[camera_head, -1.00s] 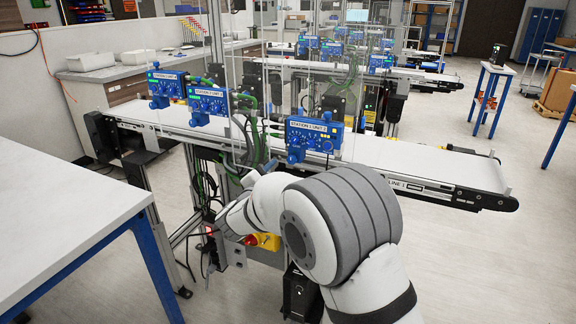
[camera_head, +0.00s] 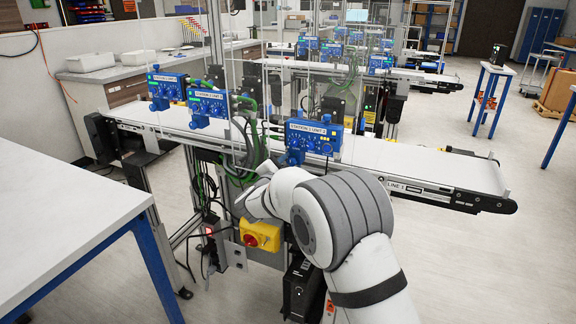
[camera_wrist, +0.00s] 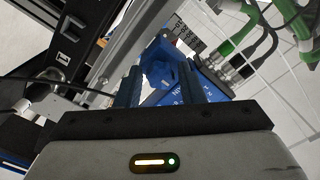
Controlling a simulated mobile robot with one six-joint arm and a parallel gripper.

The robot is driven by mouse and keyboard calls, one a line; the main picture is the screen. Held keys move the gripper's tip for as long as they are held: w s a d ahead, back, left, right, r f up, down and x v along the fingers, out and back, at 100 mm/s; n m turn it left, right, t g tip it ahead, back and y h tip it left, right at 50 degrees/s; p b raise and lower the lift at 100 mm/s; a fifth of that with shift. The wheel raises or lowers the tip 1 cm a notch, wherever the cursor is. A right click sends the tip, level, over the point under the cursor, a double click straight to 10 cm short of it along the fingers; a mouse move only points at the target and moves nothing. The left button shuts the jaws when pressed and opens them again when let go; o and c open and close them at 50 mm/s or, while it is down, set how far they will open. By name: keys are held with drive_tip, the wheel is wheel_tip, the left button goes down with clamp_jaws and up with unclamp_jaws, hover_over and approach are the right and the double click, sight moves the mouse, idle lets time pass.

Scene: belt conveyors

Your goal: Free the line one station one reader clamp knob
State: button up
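In the head view, three blue reader boxes hang along the near conveyor marked LINE 1. The right-hand reader (camera_head: 314,136) has a blue clamp knob (camera_head: 295,158) at its lower left; its label is too small to read surely. My arm reaches under this reader and hides my gripper there. In the wrist view, the two dark fingers of my gripper (camera_wrist: 160,88) stand apart, with a blue faceted knob (camera_wrist: 163,68) ahead, between their tips. Whether they touch it is unclear. A blue reader body (camera_wrist: 212,84) shows behind the right finger.
Green and black cables (camera_wrist: 262,40) lie right of the knob in the wrist view. A metal rail (camera_wrist: 112,58) runs close on the left. A yellow switch box (camera_head: 260,236) is mounted below the belt (camera_head: 425,165). A white table (camera_head: 60,210) stands at left.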

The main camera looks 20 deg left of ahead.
drive_tip(key=c, duration=0.6)
drive_tip(key=shift+a, duration=0.1)
drive_tip(key=shift+c, duration=0.3)
drive_tip(key=shift+n, duration=0.3)
drive_tip(key=shift+r+n+p, duration=0.15)
drive_tip(key=shift+n+p, duration=1.05)
drive_tip(key=shift+p, duration=0.05)
drive_tip(key=n+p, duration=0.3)
drive_tip(key=n, duration=0.2)
drive_tip(key=shift+p, duration=0.4)
drive_tip(key=n+p, duration=0.4)
drive_tip(key=n, duration=0.2)
drive_tip(key=shift+n, duration=0.4)
drive_tip(key=n+p, duration=0.2)
drive_tip(key=n, duration=0.2)
drive_tip(key=shift+n, duration=0.4)
drive_tip(key=shift+n+p, duration=0.3)
